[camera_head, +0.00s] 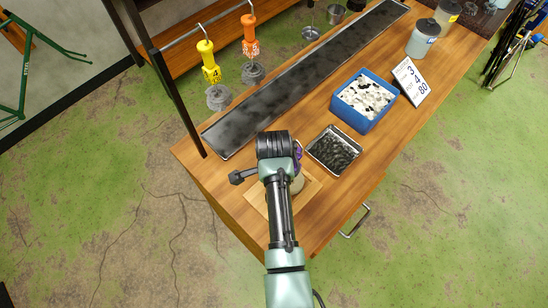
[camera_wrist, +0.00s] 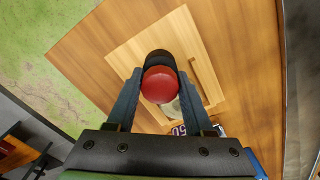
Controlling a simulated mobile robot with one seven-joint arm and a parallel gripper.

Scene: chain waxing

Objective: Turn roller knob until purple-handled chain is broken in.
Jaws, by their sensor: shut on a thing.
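My gripper (camera_wrist: 160,80) is closed around a round red knob (camera_wrist: 161,86), one finger on each side, in the wrist view. A black part shows just behind the knob, above a light wooden board (camera_wrist: 128,52). A purple tag with pale digits (camera_wrist: 178,130) and a bit of a pale round part show between and below the fingers. In the head view my wrist covers the knob and most of the roller; a small purple piece (camera_head: 298,152) shows at its right side. The chain itself is mostly hidden, so its state cannot be told.
A number card (camera_head: 411,82) stands behind.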

